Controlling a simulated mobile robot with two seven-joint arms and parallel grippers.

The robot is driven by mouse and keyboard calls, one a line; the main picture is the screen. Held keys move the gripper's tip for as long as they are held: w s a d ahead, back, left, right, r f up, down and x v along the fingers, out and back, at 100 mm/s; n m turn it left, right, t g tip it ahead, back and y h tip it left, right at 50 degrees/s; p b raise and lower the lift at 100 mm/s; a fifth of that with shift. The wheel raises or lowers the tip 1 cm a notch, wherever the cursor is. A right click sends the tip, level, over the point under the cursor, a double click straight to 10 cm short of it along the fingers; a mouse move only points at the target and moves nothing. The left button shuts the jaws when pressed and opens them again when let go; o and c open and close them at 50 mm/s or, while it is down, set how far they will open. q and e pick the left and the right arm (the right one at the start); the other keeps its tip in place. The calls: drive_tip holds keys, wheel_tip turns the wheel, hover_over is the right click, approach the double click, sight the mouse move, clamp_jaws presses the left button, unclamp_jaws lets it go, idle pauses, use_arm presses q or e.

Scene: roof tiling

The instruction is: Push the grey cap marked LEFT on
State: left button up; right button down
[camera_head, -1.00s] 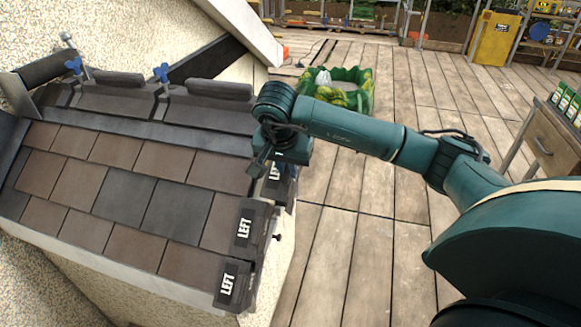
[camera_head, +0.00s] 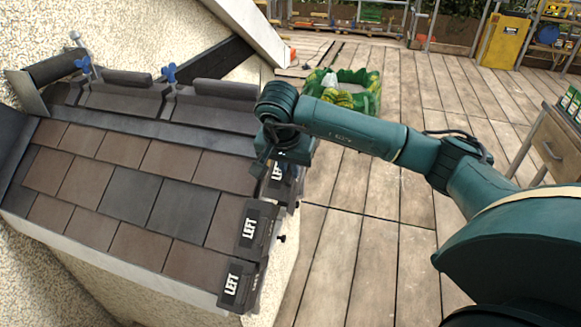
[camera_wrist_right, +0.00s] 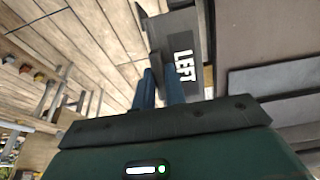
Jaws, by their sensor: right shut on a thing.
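The grey cap marked LEFT (camera_head: 277,176) is at the upper end of the roof's right edge, partly hidden by my right gripper (camera_head: 287,162). In the right wrist view the cap (camera_wrist_right: 184,58) shows its white lettering just beyond the blue fingers of my right gripper (camera_wrist_right: 160,88). That gripper is shut on the cap. I cannot tell whether the cap sits fully down on the edge. Two more grey LEFT caps, a middle one (camera_head: 256,230) and a lower one (camera_head: 238,285), lie along the same edge below it. My left gripper is out of view.
Brown and dark grey tiles (camera_head: 183,210) cover the roof left of the caps. Ridge tiles (camera_head: 122,98) with blue clamp knobs (camera_head: 169,73) run along its top. A small dark knob (camera_head: 282,238) sticks out beside the middle cap.

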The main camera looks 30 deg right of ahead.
sight(277, 173)
drive_tip(key=shift+w+a, duration=0.15)
drive_tip(key=shift+w, duration=0.05)
drive_tip(key=shift+w+a, duration=0.2)
drive_tip(key=shift+w, duration=0.1)
idle(0.7)
drive_tip(key=shift+w+a, duration=0.35)
drive_tip(key=shift+w+a+b, duration=0.35)
drive_tip(key=shift+w+a, duration=0.05)
idle(1.5)
drive_tip(key=c, duration=1.4)
unclamp_jaws()
drive_tip(key=shift+o, duration=0.2)
drive_tip(key=s+a+p+v, duration=0.1)
drive_tip(key=p+v, duration=0.2)
drive_tip(key=v, duration=0.2)
drive_tip(key=shift+p, duration=0.4)
